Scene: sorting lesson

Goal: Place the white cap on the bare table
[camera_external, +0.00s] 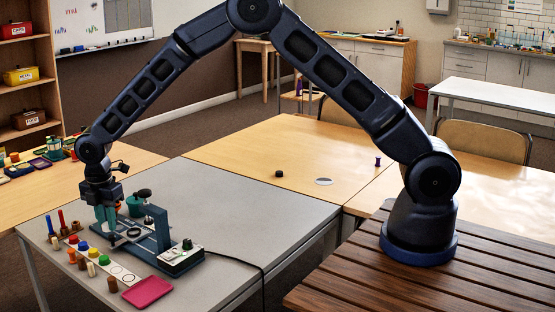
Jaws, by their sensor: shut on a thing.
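My gripper (105,218) points down over the grey table (215,203), beside a bench device (160,245) with a dark post and base. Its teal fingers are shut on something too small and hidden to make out.
Several small pegs (91,269) stand along the strip. A pink tray (148,291) lies at the near edge. A black cable (240,264) crosses the grey table's right side. The wooden table (265,142) behind carries a small dark knob, a flat white disc (323,181) and a purple piece.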

